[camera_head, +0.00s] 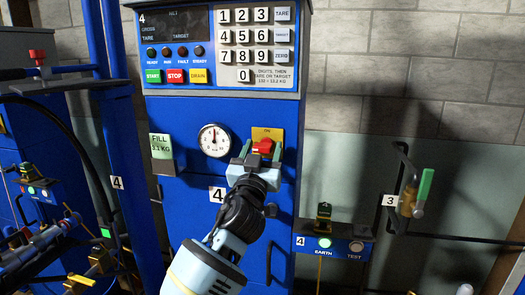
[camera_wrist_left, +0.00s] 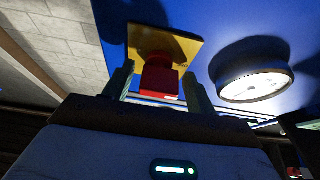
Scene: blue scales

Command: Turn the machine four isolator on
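The machine four isolator is a red knob (camera_head: 263,146) on a yellow plate (camera_head: 268,133), on the front of the blue cabinet marked 4 (camera_head: 190,110). Small lettering above the knob looks like "ON". My left gripper (camera_head: 261,152) is at the knob, one finger on each side of it. In the left wrist view the red knob (camera_wrist_left: 158,78) sits between the two fingers (camera_wrist_left: 159,74), with narrow gaps showing, so the gripper looks open. The fingers partly hide the knob and the plate's lower edge in the head view. My right gripper is not in view.
A round white dial (camera_head: 214,140) is left of the isolator. A keypad (camera_head: 257,40) and coloured buttons (camera_head: 176,76) are above. An EARTH/TEST box (camera_head: 335,245) with a lit green lamp is lower right. A green-handled valve (camera_head: 424,187) marked 3 is farther right.

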